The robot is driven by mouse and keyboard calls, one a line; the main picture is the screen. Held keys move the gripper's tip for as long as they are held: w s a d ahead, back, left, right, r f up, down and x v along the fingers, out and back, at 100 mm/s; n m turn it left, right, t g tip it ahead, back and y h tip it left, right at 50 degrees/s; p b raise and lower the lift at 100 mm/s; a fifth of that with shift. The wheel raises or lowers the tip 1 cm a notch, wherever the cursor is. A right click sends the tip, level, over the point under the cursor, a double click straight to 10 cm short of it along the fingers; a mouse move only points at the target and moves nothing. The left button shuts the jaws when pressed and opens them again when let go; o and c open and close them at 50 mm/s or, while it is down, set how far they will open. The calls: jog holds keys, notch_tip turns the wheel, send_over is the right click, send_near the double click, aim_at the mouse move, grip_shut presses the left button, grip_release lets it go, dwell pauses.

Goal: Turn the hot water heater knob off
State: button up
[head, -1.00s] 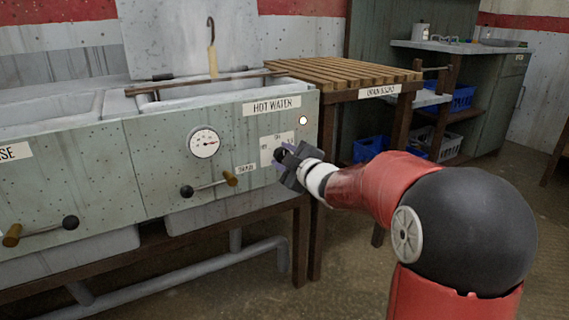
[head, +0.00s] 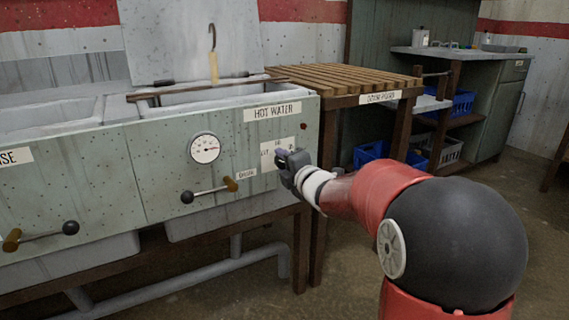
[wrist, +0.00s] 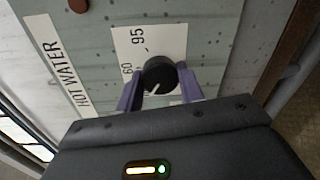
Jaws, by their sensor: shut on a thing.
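The hot water heater knob (wrist: 158,76) is a round black dial with a pale pointer line, on a white plate with markings such as 60 and 95. My gripper (wrist: 160,92) has its two purple fingers on either side of the knob and is shut on it. In the head view my gripper (head: 291,160) is at the white dial plate (head: 270,152) under the HOT WATER label (head: 272,111), and it hides the knob. The indicator lamp (head: 304,126) right of the plate looks dark red, unlit.
A slatted wooden table (head: 345,76) stands to the right, with blue crates (head: 372,152) beyond. A hook (head: 212,60) stands above the basin.

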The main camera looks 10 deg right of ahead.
jog(key=shift+f+n, duration=0.15)
jog(key=shift+n, duration=0.35)
jog(key=o, duration=1)
jog(key=v, duration=0.8)
